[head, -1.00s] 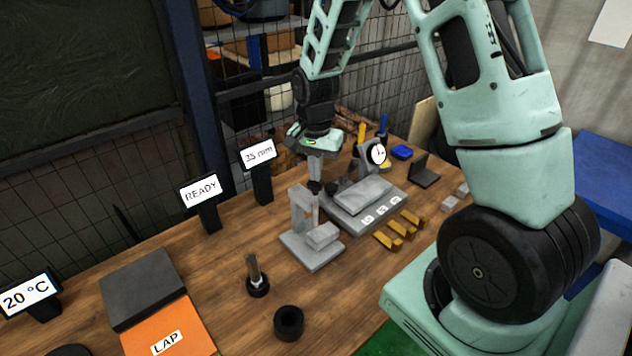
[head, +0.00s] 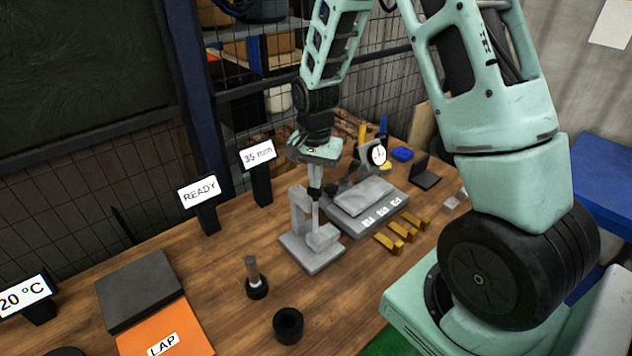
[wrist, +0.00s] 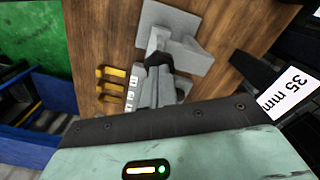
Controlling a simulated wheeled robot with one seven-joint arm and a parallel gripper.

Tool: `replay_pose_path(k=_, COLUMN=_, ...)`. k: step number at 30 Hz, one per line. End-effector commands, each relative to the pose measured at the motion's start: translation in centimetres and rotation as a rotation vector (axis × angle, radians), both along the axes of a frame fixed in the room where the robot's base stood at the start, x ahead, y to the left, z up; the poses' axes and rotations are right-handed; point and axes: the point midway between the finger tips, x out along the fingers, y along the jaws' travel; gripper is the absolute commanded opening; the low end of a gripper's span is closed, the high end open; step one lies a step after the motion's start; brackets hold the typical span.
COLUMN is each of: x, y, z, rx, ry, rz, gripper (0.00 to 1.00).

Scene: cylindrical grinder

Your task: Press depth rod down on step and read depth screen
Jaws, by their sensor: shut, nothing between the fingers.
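The depth rod (head: 315,216) stands upright in a grey stand (head: 297,212) on the wooden bench, over a grey stepped block (head: 324,237). Its dark top lies right under my gripper (head: 315,184). My gripper is shut with nothing between its fingers and points down at the rod top; it seems to touch it, though the exact contact is hard to see. In the wrist view the fingers (wrist: 157,75) end at the dark top, hiding most of the rod. The depth screen (head: 258,154) reads 35 mm, also in the wrist view (wrist: 289,92).
A grey plate fixture (head: 340,228) with a dial gauge (head: 378,154) stands right of the stand, brass blocks (head: 402,235) beside it. A READY screen (head: 199,191) stands left. A black ring (head: 288,325) and a pin in a black base (head: 256,282) stand in front.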

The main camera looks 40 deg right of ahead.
Motion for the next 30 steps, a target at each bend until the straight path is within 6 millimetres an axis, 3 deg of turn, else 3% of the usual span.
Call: replay_pose_path(k=30, x=0.0, y=0.0, z=-2.6, rx=0.0, ry=0.001, rz=-0.001, gripper=0.0)
